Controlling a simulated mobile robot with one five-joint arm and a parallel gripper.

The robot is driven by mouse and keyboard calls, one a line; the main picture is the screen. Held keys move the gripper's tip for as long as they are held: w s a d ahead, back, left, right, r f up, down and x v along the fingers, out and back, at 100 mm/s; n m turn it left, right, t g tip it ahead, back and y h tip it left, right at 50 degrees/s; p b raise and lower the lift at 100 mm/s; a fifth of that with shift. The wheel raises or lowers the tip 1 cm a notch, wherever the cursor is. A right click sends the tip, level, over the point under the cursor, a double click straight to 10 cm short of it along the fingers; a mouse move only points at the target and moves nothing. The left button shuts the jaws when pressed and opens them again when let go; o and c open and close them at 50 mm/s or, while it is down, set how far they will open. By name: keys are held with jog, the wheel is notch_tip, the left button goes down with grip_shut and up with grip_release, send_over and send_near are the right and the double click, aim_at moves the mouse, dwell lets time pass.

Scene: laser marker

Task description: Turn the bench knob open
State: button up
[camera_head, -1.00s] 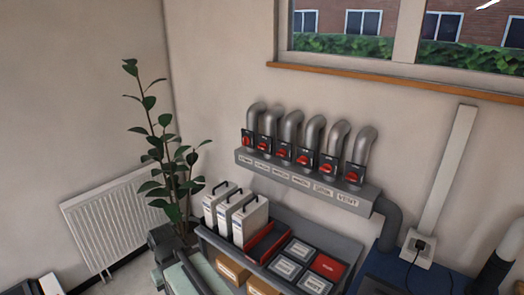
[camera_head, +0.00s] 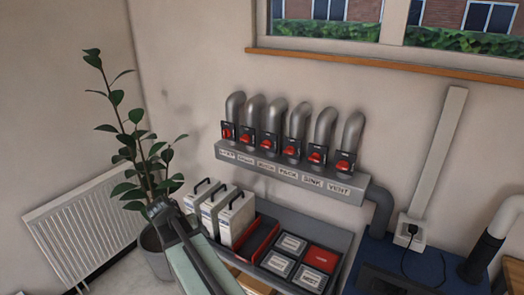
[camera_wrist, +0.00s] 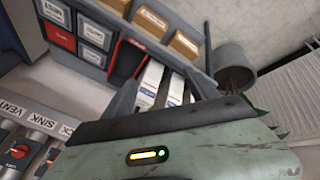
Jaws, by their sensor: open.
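A row of red knobs on dark plates sits on a grey wall manifold (camera_head: 230,168), under bent grey pipes. The labels beneath are small; SINK and VENT read best, and I cannot tell for sure which knob is the bench one. The knobs include the leftmost (camera_head: 227,132), one near the middle (camera_head: 269,140) and the rightmost (camera_head: 344,165). My gripper (camera_head: 160,210) is below and left of the row, apart from it, in front of the plant. In the wrist view my gripper (camera_wrist: 162,88) has its dark fingers spread, with nothing held.
White binders (camera_head: 236,217), a red tray (camera_head: 257,246) and dark labelled boxes (camera_head: 291,243) fill a grey shelf below the manifold. A potted plant (camera_head: 150,185) and radiator (camera_head: 85,230) stand left. A blue bench (camera_head: 415,262) is at right.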

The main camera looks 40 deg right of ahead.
jog(key=w+d+r+m+h+b, duration=0.1)
jog(key=w+d+r+m+h, duration=0.1)
jog(key=d, duration=0.6)
jog(key=w+d+r+m+h+b, duration=0.1)
jog(key=w+d+r+m+h, duration=0.1)
jog(key=d, duration=0.5)
jog(key=w+d+r+m+h, duration=0.2)
jog(key=d+h, duration=0.1)
jog(key=d, duration=0.5)
jog(key=m+t+h+b, duration=0.2)
jog(key=m+t+h, duration=0.1)
jog(key=h, duration=0.2)
send_near(265, 145)
jog(key=d, duration=0.1)
jog(key=x, duration=0.8)
jog(key=shift+w+d+f, duration=0.1)
jog(key=shift+w, duration=0.15)
jog(key=c, duration=1.4)
